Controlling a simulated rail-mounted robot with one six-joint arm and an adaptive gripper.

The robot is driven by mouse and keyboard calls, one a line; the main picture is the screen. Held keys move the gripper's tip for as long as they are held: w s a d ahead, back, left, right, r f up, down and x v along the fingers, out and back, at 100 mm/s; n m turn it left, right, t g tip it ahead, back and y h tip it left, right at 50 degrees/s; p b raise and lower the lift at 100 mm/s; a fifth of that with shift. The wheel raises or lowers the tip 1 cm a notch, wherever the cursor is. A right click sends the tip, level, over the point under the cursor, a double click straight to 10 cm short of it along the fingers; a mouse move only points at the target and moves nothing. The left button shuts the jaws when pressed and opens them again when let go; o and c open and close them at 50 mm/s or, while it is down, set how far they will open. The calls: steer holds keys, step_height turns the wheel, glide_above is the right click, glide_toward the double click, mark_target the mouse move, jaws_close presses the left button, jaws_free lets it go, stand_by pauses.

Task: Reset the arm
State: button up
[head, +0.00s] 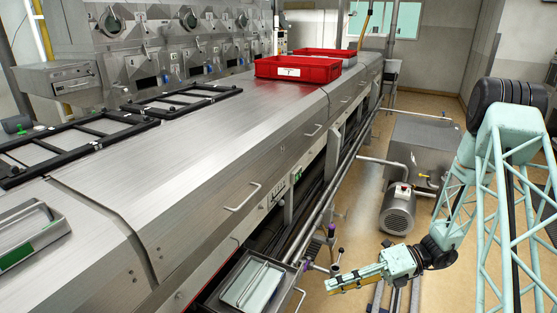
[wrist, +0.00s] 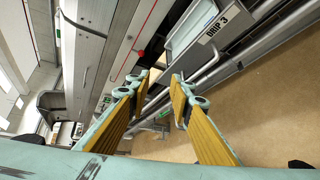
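My gripper (head: 342,281) is at the lower middle of the head view, at the end of my light green arm. It is low beside the long steel machine, to the right of the small tray, and points left. In the wrist view its two yellow-padded fingers (wrist: 160,90) are apart, with nothing between them. My gripper appears empty and touches nothing that I can see.
The long steel dryer hood (head: 200,150) fills the left, with red crates (head: 297,68) on top. A steel tray (head: 252,284) juts out near my gripper; a "DRIP 3" label (wrist: 220,24) shows in the wrist view. A motor (head: 398,210) stands on the floor (head: 345,215).

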steer(key=s+a+r+n+h, duration=0.1)
steer(key=s+r+n+h, duration=0.2)
steer(key=s+r+n, duration=0.5)
steer(key=s+r+n+g+h, duration=0.1)
steer(key=s+r+n+h, duration=0.2)
steer(key=r, duration=0.8)
steer(key=s+a+r+n+h, duration=0.1)
steer(key=s+r+n+h, duration=0.25)
steer(key=r+n, duration=0.5)
steer(key=s+d+r+n+t+h, duration=0.2)
steer(key=s+r+n+t, duration=0.1)
steer(key=s+r+n, duration=0.3)
steer(key=s+d+r+n+t+h, duration=0.3)
steer(key=s+r+n, duration=0.3)
steer(key=s, duration=0.5)
steer(key=shift+d+r+t, duration=0.2)
steer(key=shift+r+t, duration=0.1)
steer(key=shift+r, duration=0.95)
